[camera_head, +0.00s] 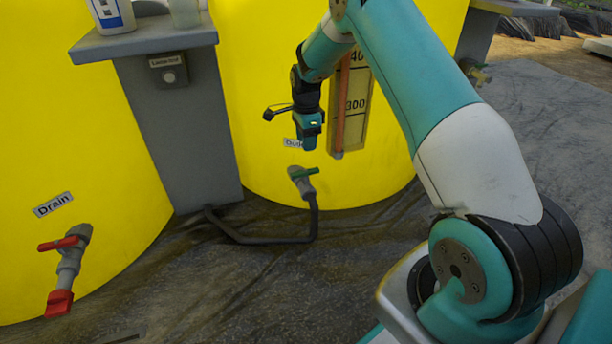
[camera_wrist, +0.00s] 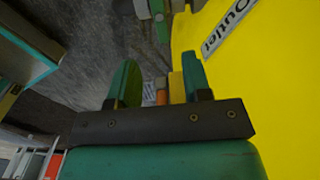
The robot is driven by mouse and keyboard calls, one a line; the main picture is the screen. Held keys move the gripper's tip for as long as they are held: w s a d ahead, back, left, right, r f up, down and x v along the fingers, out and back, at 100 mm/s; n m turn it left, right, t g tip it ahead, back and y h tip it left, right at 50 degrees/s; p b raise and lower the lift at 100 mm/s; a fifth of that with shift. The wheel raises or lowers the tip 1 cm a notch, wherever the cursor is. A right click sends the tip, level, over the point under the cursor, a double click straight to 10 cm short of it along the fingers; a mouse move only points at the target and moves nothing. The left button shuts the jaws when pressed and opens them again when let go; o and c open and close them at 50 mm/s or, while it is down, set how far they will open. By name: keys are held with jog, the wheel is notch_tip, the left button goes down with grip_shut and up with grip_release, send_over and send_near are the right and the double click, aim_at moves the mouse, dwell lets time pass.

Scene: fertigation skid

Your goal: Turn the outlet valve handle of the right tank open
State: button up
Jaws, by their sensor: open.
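The right tank (camera_head: 260,70) is yellow. Low on its front, the outlet valve (camera_head: 302,184) is a grey fitting with a green lever handle (camera_head: 307,172) lying nearly level, across the downward pipe. A black hose leaves its lower end. My gripper (camera_head: 309,147) points down just above the handle, apart from it, partly covering the outlet label (camera_head: 292,143). In the wrist view my gripper (camera_wrist: 160,85) is open, with its teal fingers apart. A green strip, seemingly the handle (camera_wrist: 160,27), shows beyond the fingertips near the top. The outlet label (camera_wrist: 228,25) is at upper right.
A level gauge board (camera_head: 352,110) stands close right of my gripper. The left tank's drain valve (camera_head: 68,265) has red handles. A grey stand (camera_head: 180,130) carrying bottles is between the tanks. The hose (camera_head: 265,240) lies on dark ground sheeting, with clear ground in front.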

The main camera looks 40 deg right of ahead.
aim_at(306, 171)
notch_tip(306, 171, down, 11)
jog(key=b, duration=0.5)
jog(key=shift+r, duration=0.15)
grip_shut()
